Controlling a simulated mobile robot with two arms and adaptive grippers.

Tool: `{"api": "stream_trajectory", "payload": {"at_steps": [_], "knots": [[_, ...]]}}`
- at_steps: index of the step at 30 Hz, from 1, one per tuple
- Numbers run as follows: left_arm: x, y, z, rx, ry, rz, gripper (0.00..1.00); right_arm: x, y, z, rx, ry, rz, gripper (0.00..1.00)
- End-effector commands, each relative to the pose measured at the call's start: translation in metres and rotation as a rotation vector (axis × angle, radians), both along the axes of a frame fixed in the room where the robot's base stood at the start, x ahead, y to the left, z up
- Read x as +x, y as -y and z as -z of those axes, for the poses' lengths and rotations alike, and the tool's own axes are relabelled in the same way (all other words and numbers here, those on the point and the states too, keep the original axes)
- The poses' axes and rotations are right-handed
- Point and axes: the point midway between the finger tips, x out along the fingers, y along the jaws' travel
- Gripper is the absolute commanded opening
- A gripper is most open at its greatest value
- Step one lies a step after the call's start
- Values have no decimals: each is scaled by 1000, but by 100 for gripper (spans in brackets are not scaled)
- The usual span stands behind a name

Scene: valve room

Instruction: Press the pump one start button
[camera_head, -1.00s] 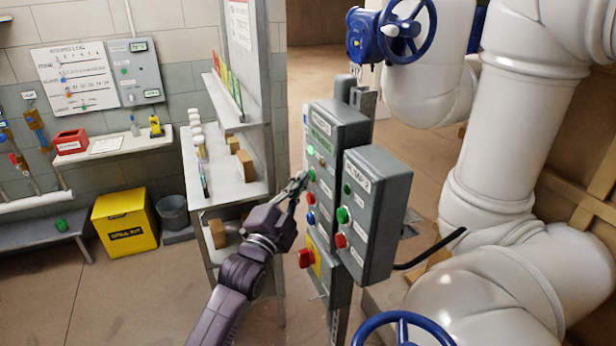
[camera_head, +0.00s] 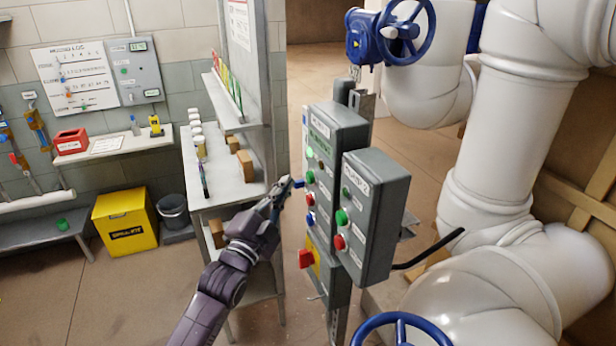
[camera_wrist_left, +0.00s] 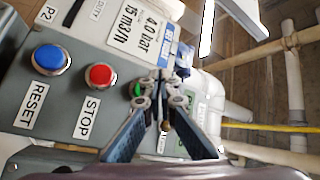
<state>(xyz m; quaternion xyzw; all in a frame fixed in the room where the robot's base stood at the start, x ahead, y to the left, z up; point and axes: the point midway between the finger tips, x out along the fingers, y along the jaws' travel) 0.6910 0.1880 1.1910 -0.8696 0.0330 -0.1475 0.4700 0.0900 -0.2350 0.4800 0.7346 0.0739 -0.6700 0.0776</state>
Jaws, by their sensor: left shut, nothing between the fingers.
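The grey pump control box (camera_head: 337,122), behind and left of the pump 2 box, carries a lit green lamp (camera_head: 310,152). Below it are a green button (camera_head: 310,177), a red button (camera_head: 310,199) and a blue button (camera_head: 310,218). My left gripper (camera_head: 289,184) is shut and empty, just left of the green button, with a small gap in the head view. In the left wrist view, the gripper fingers (camera_wrist_left: 163,88) partly cover the green button (camera_wrist_left: 137,90); the red STOP (camera_wrist_left: 100,76) and blue RESET (camera_wrist_left: 50,59) buttons are clear. My right gripper is out of view.
The pump 2 box (camera_head: 375,215) has its own green (camera_head: 341,217) and red (camera_head: 339,242) buttons. A red switch (camera_head: 306,258) sits below the pump buttons. A shelf bench (camera_head: 230,185) stands left of the gripper. Blue valve wheels and large white pipes (camera_head: 510,140) fill the right.

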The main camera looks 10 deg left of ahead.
Motion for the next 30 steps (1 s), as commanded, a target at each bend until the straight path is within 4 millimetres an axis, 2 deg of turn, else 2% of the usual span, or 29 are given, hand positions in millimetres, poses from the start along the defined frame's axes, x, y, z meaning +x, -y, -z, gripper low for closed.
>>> {"api": "stream_trajectory", "payload": {"at_steps": [9,27,30], "knots": [[-15,-22,0,0,-1,1,0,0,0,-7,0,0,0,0],[-16,-23,0,-1,0,1,0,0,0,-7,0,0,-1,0],[-15,-24,7,-5,-12,-1,0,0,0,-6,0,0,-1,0]]}}
